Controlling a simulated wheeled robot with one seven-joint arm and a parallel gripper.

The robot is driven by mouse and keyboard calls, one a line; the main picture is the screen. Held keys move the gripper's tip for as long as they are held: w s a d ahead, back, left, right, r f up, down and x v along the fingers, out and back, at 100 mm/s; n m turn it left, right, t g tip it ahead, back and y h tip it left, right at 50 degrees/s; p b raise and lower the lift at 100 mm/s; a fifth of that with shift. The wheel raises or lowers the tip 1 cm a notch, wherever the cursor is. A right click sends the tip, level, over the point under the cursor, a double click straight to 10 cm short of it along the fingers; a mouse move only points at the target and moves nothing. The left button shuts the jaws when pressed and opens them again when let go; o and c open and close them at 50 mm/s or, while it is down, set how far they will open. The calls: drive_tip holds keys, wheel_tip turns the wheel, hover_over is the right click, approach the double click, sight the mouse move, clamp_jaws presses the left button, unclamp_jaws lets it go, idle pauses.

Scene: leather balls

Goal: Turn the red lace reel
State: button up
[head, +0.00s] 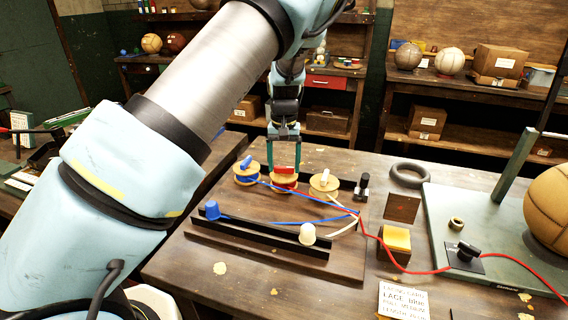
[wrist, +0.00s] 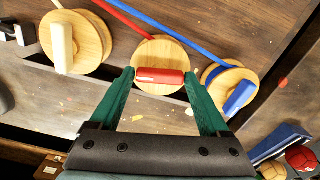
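The red lace reel (head: 283,184) stands in the middle of three reels on a wooden board, with red lace running from it. In the wrist view its round wooden top (wrist: 160,54) carries a red bar handle (wrist: 160,76). My gripper (wrist: 160,80) has its green fingers apart, one near each end of the red handle. I cannot tell whether the fingertips touch the handle ends. In the head view my gripper (head: 284,164) is directly over the red reel and hides part of it.
The blue reel (head: 246,174) and the white reel (head: 324,183) stand close on either side. A black rail with a blue peg (head: 212,210) and a white peg (head: 308,234) lies in front.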

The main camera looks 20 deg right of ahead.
drive_tip(key=c, duration=0.9)
drive_tip(key=m+b, duration=0.2)
drive_tip(key=m, duration=0.1)
drive_tip(key=shift+f, duration=0.1)
drive_tip(key=m+b, duration=0.2)
drive_tip(key=shift+w+m, duration=0.1)
drive_tip(key=shift+m, duration=0.3)
drive_tip(key=m+b, duration=0.1)
drive_tip(key=m, duration=0.5)
drive_tip(key=shift+b, duration=0.4)
drive_tip(key=shift+r+m, duration=0.2)
drive_tip(key=shift+m, duration=0.1)
drive_tip(key=o, duration=1.3)
